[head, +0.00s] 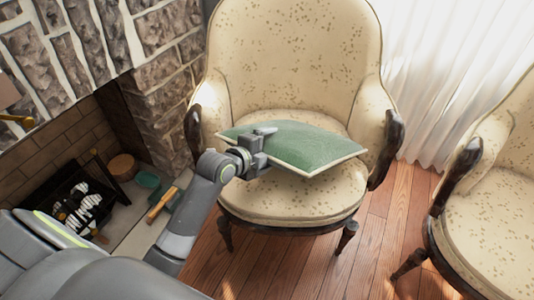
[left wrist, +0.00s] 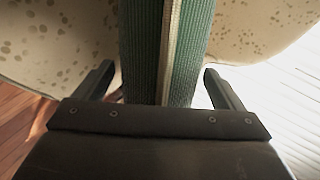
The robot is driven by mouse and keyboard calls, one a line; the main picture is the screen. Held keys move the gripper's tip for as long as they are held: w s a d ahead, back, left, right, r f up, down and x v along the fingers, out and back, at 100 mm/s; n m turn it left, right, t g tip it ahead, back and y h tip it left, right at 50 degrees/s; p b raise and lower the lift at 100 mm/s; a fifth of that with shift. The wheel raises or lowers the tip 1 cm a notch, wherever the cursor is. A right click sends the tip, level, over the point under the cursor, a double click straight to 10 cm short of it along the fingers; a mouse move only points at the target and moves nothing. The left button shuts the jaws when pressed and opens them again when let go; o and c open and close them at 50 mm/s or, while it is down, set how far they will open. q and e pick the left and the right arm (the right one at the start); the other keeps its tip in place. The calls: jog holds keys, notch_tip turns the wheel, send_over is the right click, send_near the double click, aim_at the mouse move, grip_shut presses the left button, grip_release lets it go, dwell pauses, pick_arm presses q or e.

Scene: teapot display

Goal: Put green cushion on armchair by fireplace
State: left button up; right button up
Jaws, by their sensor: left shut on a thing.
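The green cushion (head: 305,147) is a flat square with pale edging. In the head view it lies roughly level over the seat of the cream, gold-spotted armchair (head: 290,50) by the stone fireplace. I cannot tell whether its underside touches the seat. My left gripper (head: 263,146) is shut on the cushion's left edge. In the left wrist view the cushion (left wrist: 140,50) runs edge-on between the two fingers, with its pale seam in the middle. The spotted upholstery shows on both sides of it. My right gripper is not in view.
The stone fireplace (head: 160,45) stands at the left, with a dark firebox, a log grate and small items on its hearth. A second matching armchair (head: 490,215) stands at the right. White curtains (head: 440,70) hang behind. Bare wooden floor (head: 300,265) shows in front.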

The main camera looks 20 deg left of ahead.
pick_arm(q)
jog(key=shift+f, duration=0.3)
jog(key=o, duration=1.4)
jog(key=shift+c, duration=0.2)
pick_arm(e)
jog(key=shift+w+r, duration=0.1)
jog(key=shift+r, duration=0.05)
pick_arm(q)
jog(key=p+v, duration=0.2)
jog(key=v, duration=0.9)
jog(key=s+f+n+g+y, duration=0.3)
jog(key=s+f+n+g, duration=0.8)
jog(key=s+f+n, duration=0.9)
jog(key=s+f, duration=0.5)
jog(key=s, duration=0.1)
jog(key=shift+s+a+f, duration=0.2)
jog(key=shift+s, duration=0.2)
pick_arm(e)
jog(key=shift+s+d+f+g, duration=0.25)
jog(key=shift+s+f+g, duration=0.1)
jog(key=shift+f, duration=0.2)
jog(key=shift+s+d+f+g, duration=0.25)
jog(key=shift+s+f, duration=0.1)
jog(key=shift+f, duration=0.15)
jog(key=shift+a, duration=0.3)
